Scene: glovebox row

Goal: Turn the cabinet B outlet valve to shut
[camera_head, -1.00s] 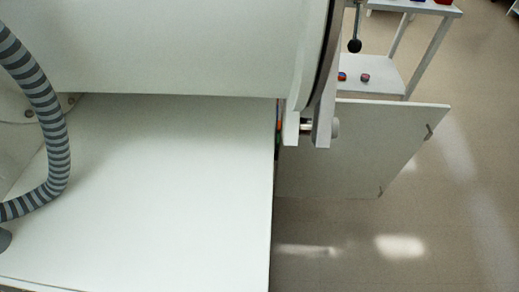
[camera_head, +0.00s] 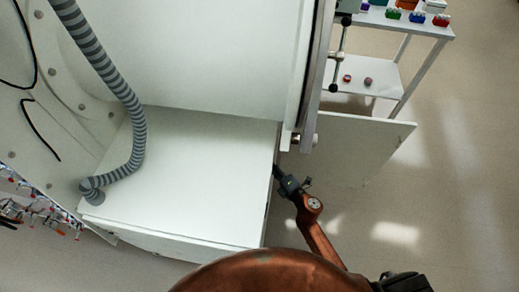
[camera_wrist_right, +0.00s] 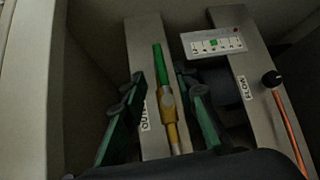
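In the right wrist view, the outlet valve has a green lever (camera_wrist_right: 161,66) on a brass body (camera_wrist_right: 168,106). The lever lies roughly in line with the brass pipe below it. A partly covered label (camera_wrist_right: 145,112) reading "OUT" is beside it. My right gripper (camera_wrist_right: 160,78) is open, with one finger on each side of the valve; I cannot tell whether either finger touches it. In the head view, my right gripper (camera_head: 287,183) is at the cabinet's right side edge, its fingertips hidden there. My left gripper is not in view.
An open cabinet door (camera_head: 350,145) stands beyond my right gripper. A "FLOW" label (camera_wrist_right: 243,88), black knob (camera_wrist_right: 271,79) and indicator panel (camera_wrist_right: 213,43) are right of the valve. A striped hose (camera_head: 110,75) hangs left. A shelf cart (camera_head: 375,78) stands at the back right.

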